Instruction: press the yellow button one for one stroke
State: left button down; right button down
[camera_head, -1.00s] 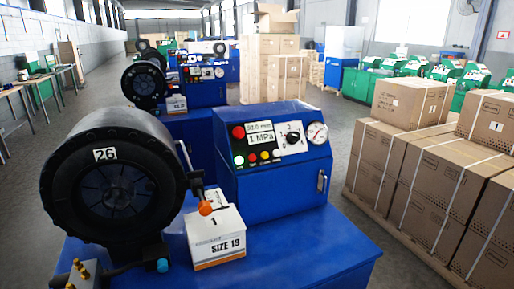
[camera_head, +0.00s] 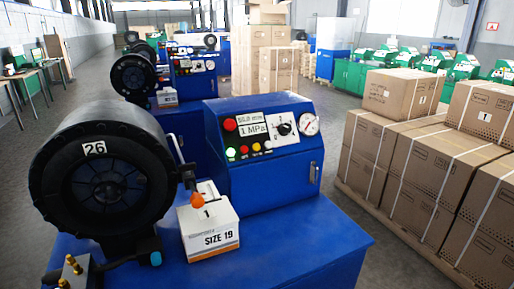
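The blue crimper control box (camera_head: 262,180) stands at the centre of the nearest blue machine. Its sloped panel carries a row of small buttons: a green one, a red one, the yellow button (camera_head: 256,147) and a whitish one. A larger red button (camera_head: 229,124) sits at the panel's upper left. Beside it are a display reading 1 MPa (camera_head: 252,128), a black knob (camera_head: 284,129) and a round gauge (camera_head: 309,124). Nothing covers the yellow button. Neither of my grippers shows in the head view.
The black crimper head marked 26 (camera_head: 98,178) stands left of the control box. A white SIZE 19 box (camera_head: 209,229) and an orange-tipped lever (camera_head: 197,200) are in front. Stacked cartons (camera_head: 418,150) stand to the right. More machines stand behind, with open floor between.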

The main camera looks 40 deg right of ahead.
aim_at(256, 147)
jog(key=k+l, duration=0.1)
jog(key=l, duration=0.3)
jog(key=k+l+u, duration=0.1)
jog(key=l, duration=0.35)
jog(key=k+l, duration=0.1)
jog(key=l, duration=0.3)
jog(key=k+l+u, duration=0.1)
jog(key=l, duration=0.3)
jog(key=l+u, duration=0.1)
jog(key=l, duration=0.4)
jog(key=k+l, duration=0.15)
jog(key=l, duration=0.3)
jog(key=l+u, duration=0.15)
jog(key=l, duration=0.35)
jog(key=k+l, duration=0.15)
jog(key=l, duration=0.35)
jog(key=i+l, duration=0.15)
jog(key=l, duration=0.2)
jog(key=i+l+u, duration=0.15)
jog(key=l, duration=0.15)
jog(key=i+l, duration=0.15)
jog(key=l, duration=0.25)
jog(key=j+u, duration=0.05)
